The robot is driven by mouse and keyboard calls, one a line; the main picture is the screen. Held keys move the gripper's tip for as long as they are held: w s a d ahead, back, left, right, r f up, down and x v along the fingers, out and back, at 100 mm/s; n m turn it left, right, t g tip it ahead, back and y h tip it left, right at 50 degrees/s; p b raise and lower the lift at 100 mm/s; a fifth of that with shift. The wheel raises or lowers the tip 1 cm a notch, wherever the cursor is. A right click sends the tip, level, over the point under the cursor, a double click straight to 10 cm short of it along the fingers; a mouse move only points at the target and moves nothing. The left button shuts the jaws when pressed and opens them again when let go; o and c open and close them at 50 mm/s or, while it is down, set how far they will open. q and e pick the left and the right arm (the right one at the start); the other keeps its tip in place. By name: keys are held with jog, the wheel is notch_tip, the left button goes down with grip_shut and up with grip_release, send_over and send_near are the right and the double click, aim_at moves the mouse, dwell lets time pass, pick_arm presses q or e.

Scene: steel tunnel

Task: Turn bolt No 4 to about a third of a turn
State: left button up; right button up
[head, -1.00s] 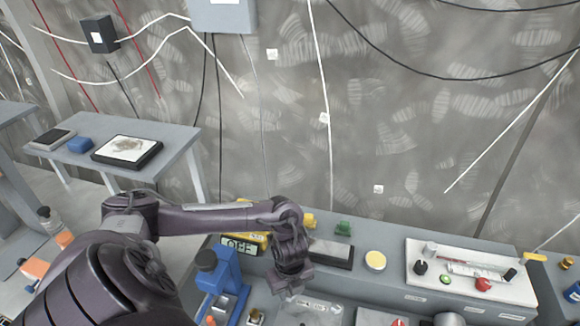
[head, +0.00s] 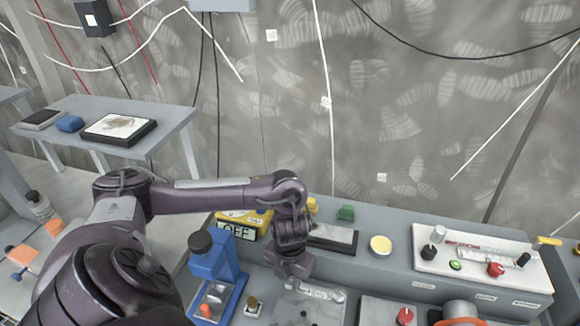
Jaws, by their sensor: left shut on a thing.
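My left gripper (head: 289,266) points down at the back edge of a grey plate (head: 308,308) on the bench. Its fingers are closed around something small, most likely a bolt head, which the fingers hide. I cannot read any bolt number here. A pale labelled piece with a shiny end (head: 320,293) lies just right of the fingers. My right gripper is not in view.
A blue press-like stand (head: 212,265) stands close left of the gripper. A yellow meter reading OFF (head: 237,232) and a dark-framed block (head: 333,238) are behind. A white tray (head: 425,262) with small parts is at right, and a red button box (head: 392,312) in front.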

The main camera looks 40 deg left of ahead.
aim_at(290, 280)
pick_arm(q)
jog(key=m, duration=0.2)
jog(key=shift+m+b, duration=0.35)
jog(key=shift+m, duration=0.05)
jog(key=shift+m+b, duration=0.3)
jog(key=shift+m, duration=1.4)
jog(key=o, duration=1)
jog(key=shift+r, duration=0.1)
notch_tip(290, 280, up, 8)
jog(key=p, duration=0.4)
jog(key=shift+f, duration=0.2)
